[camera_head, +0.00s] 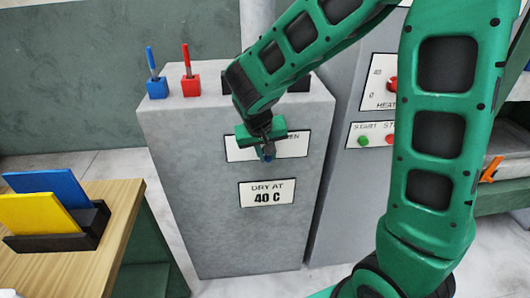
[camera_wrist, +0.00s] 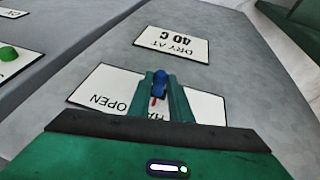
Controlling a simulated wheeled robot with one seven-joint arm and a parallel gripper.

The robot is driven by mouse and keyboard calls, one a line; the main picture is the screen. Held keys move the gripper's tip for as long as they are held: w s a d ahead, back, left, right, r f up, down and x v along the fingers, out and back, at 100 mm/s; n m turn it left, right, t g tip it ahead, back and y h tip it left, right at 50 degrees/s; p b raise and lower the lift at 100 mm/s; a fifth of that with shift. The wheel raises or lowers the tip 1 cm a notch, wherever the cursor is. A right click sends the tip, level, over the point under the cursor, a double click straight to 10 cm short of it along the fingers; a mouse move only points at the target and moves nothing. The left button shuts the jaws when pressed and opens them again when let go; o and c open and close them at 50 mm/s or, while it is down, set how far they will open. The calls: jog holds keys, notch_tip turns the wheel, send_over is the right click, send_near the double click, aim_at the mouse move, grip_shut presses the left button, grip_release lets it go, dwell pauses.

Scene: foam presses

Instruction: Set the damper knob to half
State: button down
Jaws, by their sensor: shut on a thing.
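The damper knob is small and blue (camera_wrist: 160,78), with a red mark on it, in the middle of the wrist view. It sits on a white label plate (camera_wrist: 98,88) on the front of the grey cabinet. The plate reads "OPEN" and "HA…"; the rest is hidden by my gripper. My gripper (camera_wrist: 162,92) is shut on the knob, one finger on each side. In the head view my gripper (camera_head: 266,150) is against the cabinet front, and a bit of the blue knob shows below it. I cannot tell exactly where the knob points.
A "DRY AT 40 C" sign (camera_head: 267,193) is below the knob plate. Blue (camera_head: 157,88) and red (camera_head: 190,85) blocks with sticks stand on the cabinet (camera_head: 180,160). A grey panel with a red knob (camera_head: 391,84) and start/stop buttons is to the right. A wooden table (camera_head: 75,270) is at left.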

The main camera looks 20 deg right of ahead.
jog(key=shift+d, duration=0.15)
jog(key=c, duration=1.6)
grip_release()
jog(key=v, duration=1)
jog(key=shift+s+r, duration=0.1)
jog(key=shift+r, duration=0.25)
